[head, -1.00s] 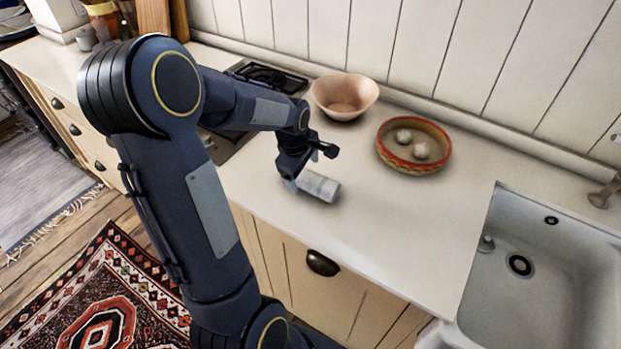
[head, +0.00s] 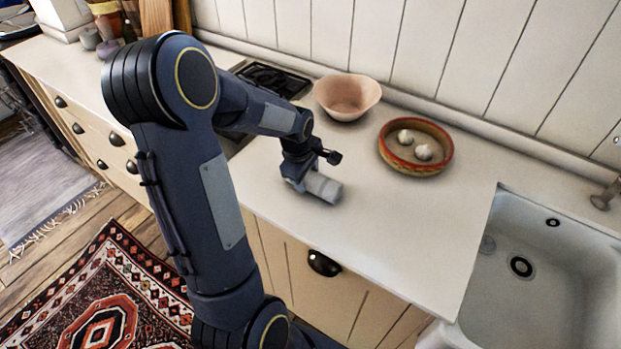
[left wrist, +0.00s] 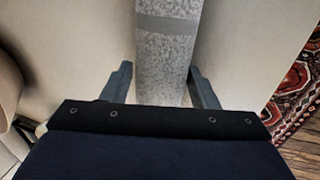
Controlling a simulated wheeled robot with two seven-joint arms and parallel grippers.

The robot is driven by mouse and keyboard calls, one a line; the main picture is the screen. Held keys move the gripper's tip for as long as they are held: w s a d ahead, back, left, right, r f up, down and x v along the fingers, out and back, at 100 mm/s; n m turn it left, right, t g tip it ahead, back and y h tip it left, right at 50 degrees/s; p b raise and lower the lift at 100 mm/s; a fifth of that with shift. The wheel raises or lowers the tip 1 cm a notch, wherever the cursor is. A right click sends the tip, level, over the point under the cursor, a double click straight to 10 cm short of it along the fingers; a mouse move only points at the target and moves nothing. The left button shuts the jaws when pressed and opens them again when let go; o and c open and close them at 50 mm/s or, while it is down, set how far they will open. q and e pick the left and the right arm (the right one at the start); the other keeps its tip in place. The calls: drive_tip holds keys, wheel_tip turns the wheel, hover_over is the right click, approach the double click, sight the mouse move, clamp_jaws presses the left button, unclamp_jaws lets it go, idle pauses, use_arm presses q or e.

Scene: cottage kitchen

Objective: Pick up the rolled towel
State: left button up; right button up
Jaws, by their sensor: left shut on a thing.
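The rolled towel (head: 323,187) is a pale grey roll near the front edge of the counter. It also shows in the left wrist view (left wrist: 168,50), grey and speckled with a darker band, running up between the two fingers. My left gripper (head: 304,180) is at the towel's left end and is shut on it. Its fingers also show in the left wrist view (left wrist: 160,88), one on each side of the roll. The gripper hides part of the towel. I cannot tell whether the towel still touches the counter. My right gripper is not in view.
A pink bowl (head: 347,108) and a red-rimmed dish (head: 385,155) with two white bulbs stand behind the towel. A stove (head: 272,78) is at the back left. A white sink (head: 520,310) is at the right. The counter (head: 410,225) between towel and sink is clear.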

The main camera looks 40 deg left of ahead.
sight(311, 172)
use_arm(q)
drive_tip(key=shift+r, duration=0.1)
drive_tip(key=shift+r, duration=0.2)
drive_tip(key=r, duration=0.3)
drive_tip(key=shift+d+r, duration=0.15)
drive_tip(key=shift+d, duration=0.2)
drive_tip(key=d+r, duration=0.1)
drive_tip(key=r, duration=0.1)
drive_tip(key=d+r+b, duration=0.1)
drive_tip(key=d, duration=0.1)
drive_tip(key=d+r, duration=0.1)
drive_tip(key=r, duration=0.1)
drive_tip(key=shift+s+d+r, duration=0.3)
drive_tip(key=shift+s+d, duration=0.05)
drive_tip(key=shift+d, duration=0.05)
drive_tip(key=s+d+r+b, duration=0.1)
drive_tip(key=d+r+b, duration=0.1)
drive_tip(key=d, duration=0.6)
drive_tip(key=shift+v, duration=0.8)
